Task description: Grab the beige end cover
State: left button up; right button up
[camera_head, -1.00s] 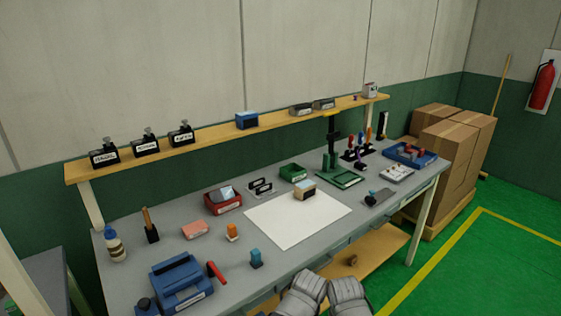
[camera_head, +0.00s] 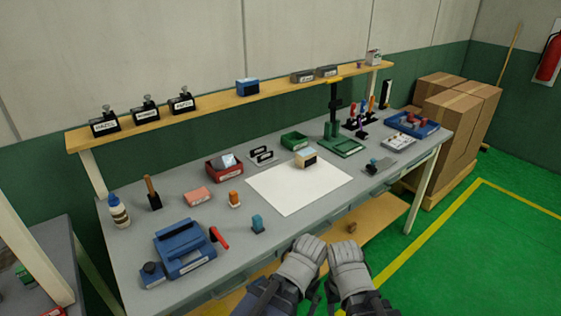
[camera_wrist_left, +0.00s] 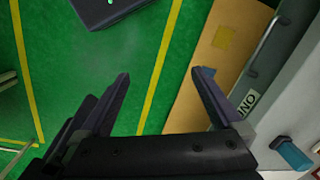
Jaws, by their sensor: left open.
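I cannot pick out the beige end cover with certainty. A small tan-brown piece (camera_head: 352,227) lies on the wooden lower shelf under the bench. In the left wrist view a flat ochre square (camera_wrist_left: 224,37) shows on that shelf; I cannot tell if it is the same piece. A block with a cream top (camera_head: 306,158) sits on the white mat. My left gripper (camera_wrist_left: 163,75) is open and empty, above the green floor in front of the bench. My two grey arm ends show side by side at the bottom of the head view; the right fingers cannot be made out.
The grey bench (camera_head: 225,250) carries a blue fixture (camera_head: 184,248), a red bin (camera_head: 225,167), a green press (camera_head: 338,145) and small tools. The lower shelf (camera_head: 385,222) runs beneath it. Cartons (camera_head: 459,130) stand at its right end. The green floor at right is clear.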

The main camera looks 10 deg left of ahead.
aim_at(307, 157)
jog(key=i+l, duration=0.85)
